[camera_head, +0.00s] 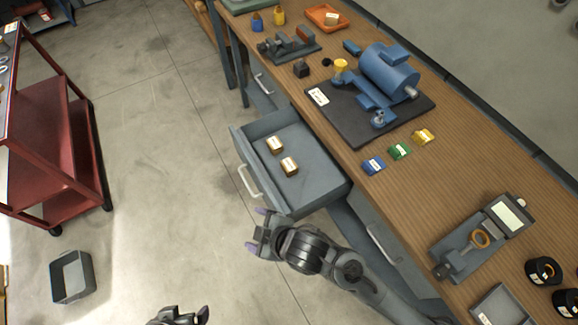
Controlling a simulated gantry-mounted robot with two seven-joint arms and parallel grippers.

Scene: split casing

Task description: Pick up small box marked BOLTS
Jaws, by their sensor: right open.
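Two small brown boxes with pale labels lie in the open grey drawer (315,190): one box (275,145) farther back, the other box (289,166) nearer and to the right. The label print is too small to read, so I cannot tell which is marked BOLTS. My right gripper (256,230) is open and empty, with purple fingertips. It shows in front of the drawer, below the drawer handle and apart from both boxes. My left gripper (182,316) shows only partly at the bottom edge, and its jaws are unclear.
The wooden bench holds a blue motor (388,70) on a dark mat, several small coloured packs (399,152), a vise (290,44) and a gauge device (485,235). A red cart (55,150) and a grey bin (72,277) stand at left. The floor between is clear.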

